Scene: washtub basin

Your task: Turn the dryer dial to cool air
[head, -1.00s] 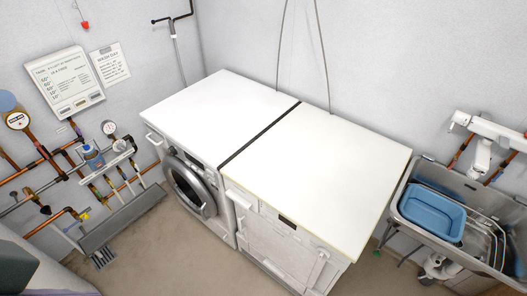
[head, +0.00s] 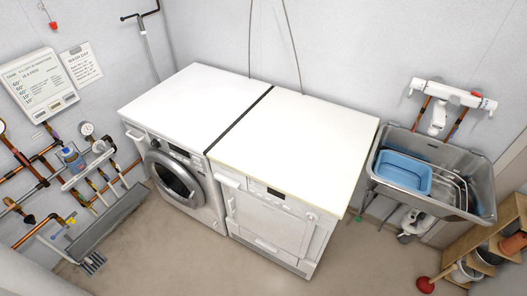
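Two white machines stand side by side under white tops. The left one is a washing machine (head: 178,182) with a round dark door. The right one, seemingly the dryer (head: 268,222), has a flat square door and a control strip along its upper front edge. The strip carries a small dark display (head: 266,191). A small round knob, likely the dial (head: 311,217), sits near the strip's right end. Its setting is too small to read. Neither of my grippers is in view.
A metal sink (head: 450,165) with a blue basin (head: 404,175) stands right of the dryer. A wooden shelf (head: 490,238) with pots and a red plunger (head: 425,285) are at the lower right. Pipes and a grey trough (head: 105,217) line the left. Floor before the machines is clear.

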